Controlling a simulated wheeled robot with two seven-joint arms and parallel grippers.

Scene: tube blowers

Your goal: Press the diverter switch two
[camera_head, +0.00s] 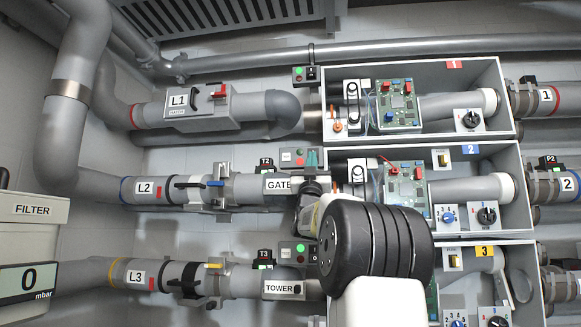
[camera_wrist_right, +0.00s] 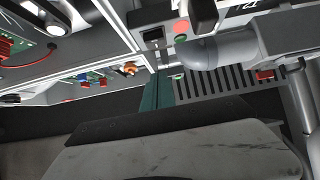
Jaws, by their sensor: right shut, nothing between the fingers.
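The row-two switch box (camera_head: 291,158) is a small grey box with a pale label and a red light, above the GATE pipe and left of bay 2. Its right part is hidden behind my right gripper (camera_head: 312,160), so I cannot tell whether the fingertips touch it. The gripper is shut and empty, its teal fingers pointing up. In the right wrist view the teal fingers (camera_wrist_right: 158,90) are together at the centre. A switch box (camera_wrist_right: 152,38) with a black rocker and green and red lights lies beyond them there. My left gripper is not in view.
Similar switch boxes sit at row one (camera_head: 304,75) and row three (camera_head: 291,252). The GATE pipe (camera_head: 278,184) runs below the gripper. Bay 2 (camera_head: 470,152) with its circuit board (camera_head: 406,184) stands close on the right. My right arm covers part of bays 2 and 3.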

